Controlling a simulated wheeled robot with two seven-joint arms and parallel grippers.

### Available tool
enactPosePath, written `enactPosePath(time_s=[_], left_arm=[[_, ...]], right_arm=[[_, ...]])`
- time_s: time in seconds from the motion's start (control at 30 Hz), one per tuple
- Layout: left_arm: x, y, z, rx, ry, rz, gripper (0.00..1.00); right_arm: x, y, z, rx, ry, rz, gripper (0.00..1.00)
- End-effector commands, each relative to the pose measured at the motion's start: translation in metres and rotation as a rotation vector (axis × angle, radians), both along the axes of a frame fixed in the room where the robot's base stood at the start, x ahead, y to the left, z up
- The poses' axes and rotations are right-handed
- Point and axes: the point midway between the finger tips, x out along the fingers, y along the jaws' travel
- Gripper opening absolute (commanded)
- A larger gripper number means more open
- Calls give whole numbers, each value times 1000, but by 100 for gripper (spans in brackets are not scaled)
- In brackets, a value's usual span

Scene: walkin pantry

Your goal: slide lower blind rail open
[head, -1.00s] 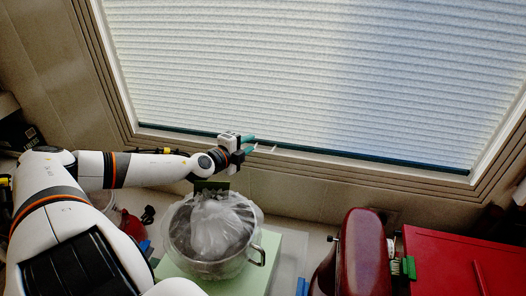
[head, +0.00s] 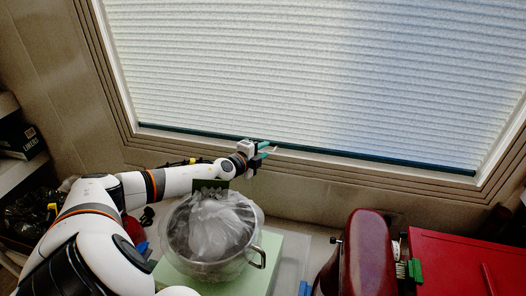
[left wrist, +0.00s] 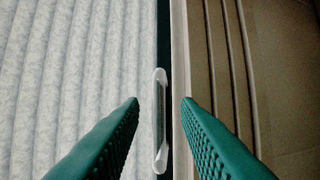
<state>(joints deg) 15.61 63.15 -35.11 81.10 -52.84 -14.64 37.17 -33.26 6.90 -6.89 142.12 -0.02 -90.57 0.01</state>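The pleated white blind (head: 320,70) covers the window, and its dark green lower rail (head: 380,161) lies near the bottom of the frame. In the left wrist view the rail (left wrist: 163,30) runs as a dark strip, with a pale, clear-looking handle (left wrist: 160,120) on it. My left gripper (head: 265,150) is at the rail, left of its middle. In the left wrist view its two green fingers (left wrist: 161,102) are open, one on each side of the handle, with visible gaps. In the head view the gripper partly hides the handle. My right gripper is not in view.
A dark red appliance (head: 367,250) and a red box (head: 465,262) stand to the right. The wooden window frame (head: 330,178) borders the rail.

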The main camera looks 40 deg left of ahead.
Motion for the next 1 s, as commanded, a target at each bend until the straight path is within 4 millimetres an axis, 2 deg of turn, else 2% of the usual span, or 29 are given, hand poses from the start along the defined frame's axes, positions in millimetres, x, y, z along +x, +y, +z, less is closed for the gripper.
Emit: enactPosePath(time_s=[0.4, 0.57, 0.6, 1.0], left_arm=[[5, 0, -1, 0, 1, -1, 28], [5, 0, -1, 0, 0, -1, 1], [5, 0, -1, 0, 1, -1, 0], [5, 0, 2, 0, 1, -1, 0]], right_arm=[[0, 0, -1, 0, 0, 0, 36], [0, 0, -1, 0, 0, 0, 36], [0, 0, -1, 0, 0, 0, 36], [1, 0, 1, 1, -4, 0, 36]])
